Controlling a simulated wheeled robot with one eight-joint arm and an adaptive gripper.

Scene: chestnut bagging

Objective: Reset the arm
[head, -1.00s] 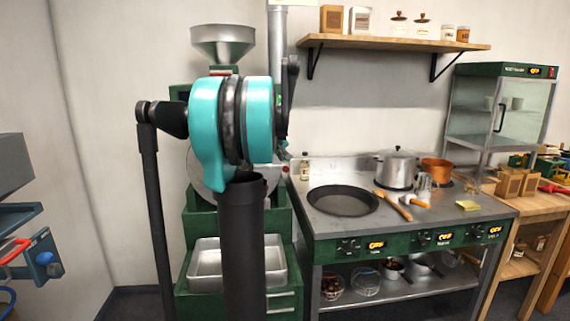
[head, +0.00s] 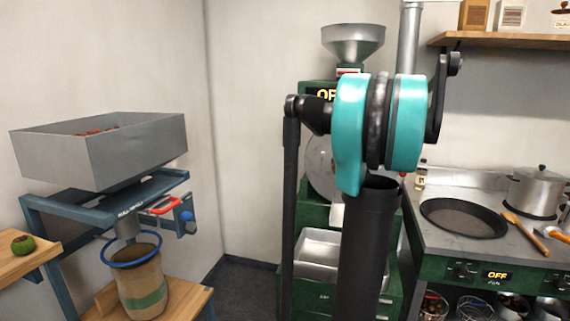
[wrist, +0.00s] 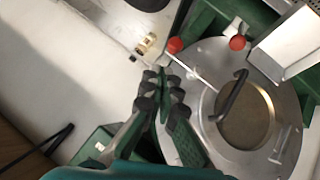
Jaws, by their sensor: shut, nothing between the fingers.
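My gripper (wrist: 162,95) shows in the wrist view with its fingers together and nothing between them. Beyond it, to the right, is the round metal face of the green machine (wrist: 288,150), with a round window, a black handle and red knobs. I cannot tell the exact gap between my fingers and the machine. In the head view my arm stands upright in front of the green machine (head: 318,170), and my gripper is hidden there.
At the left a grey hopper (head: 140,150) holds chestnuts on a blue stand (head: 60,235). A sack (head: 143,285) hangs below in a blue ring. At the right is a green-fronted stove (head: 480,225) with a pan (head: 463,217) and a pot (head: 535,190). A shelf (head: 500,40) is above.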

